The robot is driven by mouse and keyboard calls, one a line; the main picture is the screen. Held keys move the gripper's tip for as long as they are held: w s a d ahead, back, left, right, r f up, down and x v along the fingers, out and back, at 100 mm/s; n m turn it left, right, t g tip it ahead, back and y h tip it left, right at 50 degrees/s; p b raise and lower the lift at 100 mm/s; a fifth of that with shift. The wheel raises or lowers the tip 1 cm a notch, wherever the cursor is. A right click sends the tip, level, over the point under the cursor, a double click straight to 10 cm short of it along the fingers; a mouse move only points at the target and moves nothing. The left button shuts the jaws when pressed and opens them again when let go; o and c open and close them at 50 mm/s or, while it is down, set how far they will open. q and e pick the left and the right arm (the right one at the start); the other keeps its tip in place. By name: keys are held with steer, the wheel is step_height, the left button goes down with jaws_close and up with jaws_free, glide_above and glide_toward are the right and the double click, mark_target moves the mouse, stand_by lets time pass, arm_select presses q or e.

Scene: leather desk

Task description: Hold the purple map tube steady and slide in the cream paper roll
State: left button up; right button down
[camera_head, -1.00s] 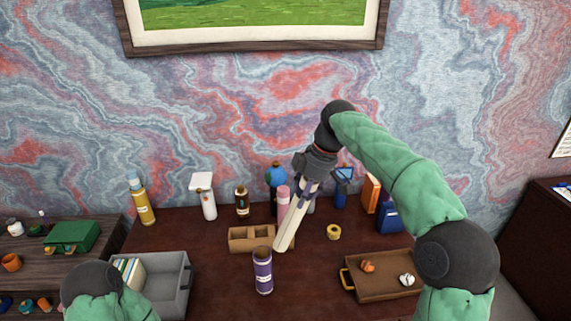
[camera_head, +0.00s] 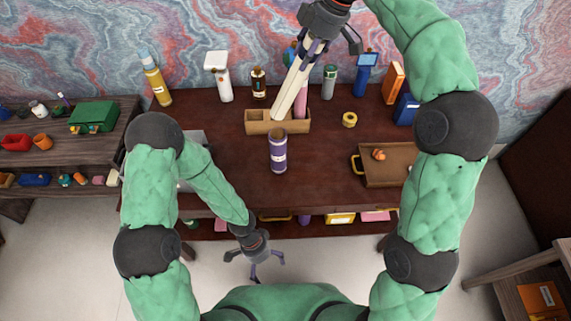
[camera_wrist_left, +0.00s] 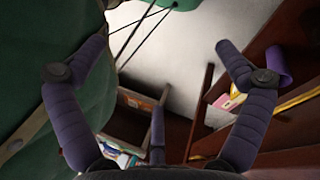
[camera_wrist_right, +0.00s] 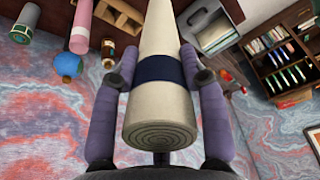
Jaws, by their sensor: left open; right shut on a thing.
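The purple map tube (camera_head: 278,151) stands upright on the desk with its open end up. The cream paper roll (camera_head: 291,89) is held tilted, its lower end above and just behind the tube's mouth, over the wooden block. My right gripper (camera_head: 318,42) is shut on the roll; in the right wrist view the fingers clasp the roll (camera_wrist_right: 160,112) around its dark blue band. My left gripper (camera_head: 261,268) is open and empty in front of the desk, below its front edge. The left wrist view shows its spread purple fingers (camera_wrist_left: 165,80).
A wooden compartment block (camera_head: 262,126) sits behind the tube. Bottles line the back, with a yellow tape roll (camera_head: 349,120) in front. A brown tray (camera_head: 378,176) lies right. A grey bin (camera_head: 197,143) is partly hidden by my left arm.

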arm_select(q)
steer(key=w+a+m+y, duration=0.1)
steer(key=a+m+y, duration=0.15)
steer(key=m, duration=0.25)
steer(key=m+t+y, duration=0.4)
steer(key=m+t, duration=1.2)
steer(key=m, duration=0.1)
glide_toward(277, 152)
steer(key=x, duration=1.3)
steer(key=shift+f, duration=0.15)
steer(key=c, duration=1.1)
